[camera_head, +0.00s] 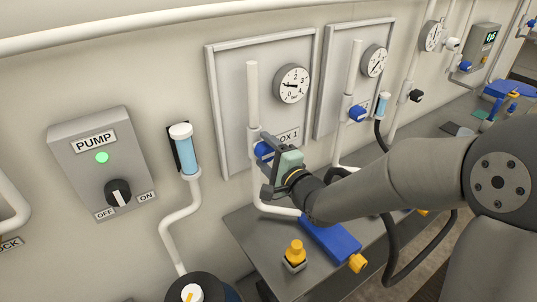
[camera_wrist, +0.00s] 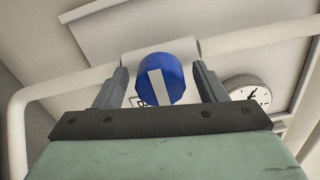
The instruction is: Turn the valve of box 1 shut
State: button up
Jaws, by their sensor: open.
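The box 1 valve is a blue round knob (camera_wrist: 160,80) with a white bar, on a white pipe. In the wrist view its bar looks nearly upright, leaning slightly, and crosses the pipe's run. In the head view the blue knob (camera_head: 264,151) is partly hidden by my gripper (camera_head: 268,164). My gripper is open, with one finger on each side of the knob in the wrist view (camera_wrist: 160,88). I cannot tell whether the fingers touch it. The "BOX 1" label (camera_head: 289,137) is partly covered by my gripper. The box 1 gauge (camera_head: 291,84) hangs to the upper right.
A pump box (camera_head: 103,167) with a green light and a blue-filled tube (camera_head: 185,150) are on the wall to the left. Below, the grey bench (camera_head: 248,231) holds a blue block (camera_head: 330,238) and a yellow-topped part (camera_head: 295,254). Another blue valve (camera_head: 358,114) is to the right.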

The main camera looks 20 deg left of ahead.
jog(key=b+v, duration=1.1)
jog(key=v, duration=0.6)
jog(key=shift+d, duration=0.2)
jog(key=shift+s, duration=0.15)
jog(key=w+d+f+n+h, duration=0.1)
jog(key=w+d+f+h, duration=0.1)
jog(key=d+f+h, duration=0.45)
jog(key=w+d+f+n+h, duration=0.1)
jog(key=w+d+f+h, duration=0.15)
jog(key=d+h, duration=0.6)
jog(key=s+d+f+n+g, duration=0.2)
jog(key=s+f+n+g, duration=0.2)
jog(key=s, duration=0.4)
jog(key=s+d+f+n+g+y, duration=0.1)
jog(key=s+f+n+g, duration=0.3)
jog(key=s, duration=0.5)
jog(key=d+f+g, duration=0.1)
jog(key=g, duration=0.1)
jog(key=shift+s+f+g+p, duration=0.2)
jog(key=shift+g+p, duration=0.1)
jog(key=shift+p, duration=0.05)
